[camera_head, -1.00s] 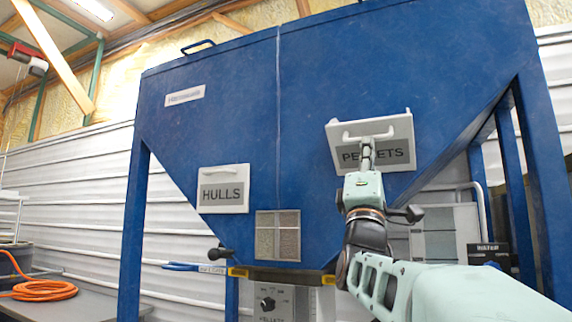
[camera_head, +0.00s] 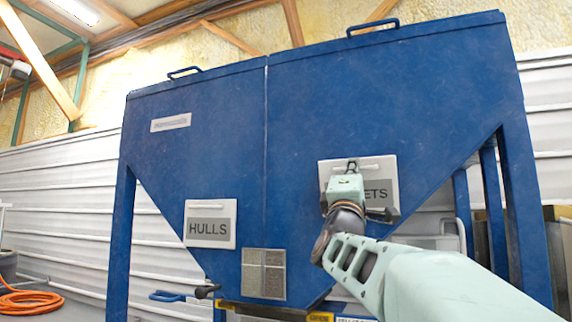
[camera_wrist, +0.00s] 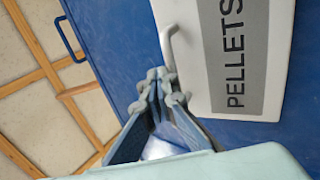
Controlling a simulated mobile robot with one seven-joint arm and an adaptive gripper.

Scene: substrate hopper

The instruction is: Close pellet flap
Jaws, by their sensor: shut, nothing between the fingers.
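The pellet flap (camera_head: 382,170) is a white plate with a dark PELLETS label on the right part of the blue hopper. It lies close to the hopper face, but I cannot tell whether it is fully flush. My gripper (camera_head: 352,168) is in front of its left part, by the white handle, and hides part of the label. In the wrist view the flap (camera_wrist: 268,92) fills the right side. My gripper's closed fingertips (camera_wrist: 160,76) are at or very near one end of the handle (camera_wrist: 168,45); contact is unclear. The gripper holds nothing.
The blue hopper (camera_head: 220,110) stands on legs. The white HULLS flap (camera_head: 210,222) lies against its lower left. A mesh window (camera_head: 264,273) sits between the flaps. An orange hose (camera_head: 30,302) lies at the far left.

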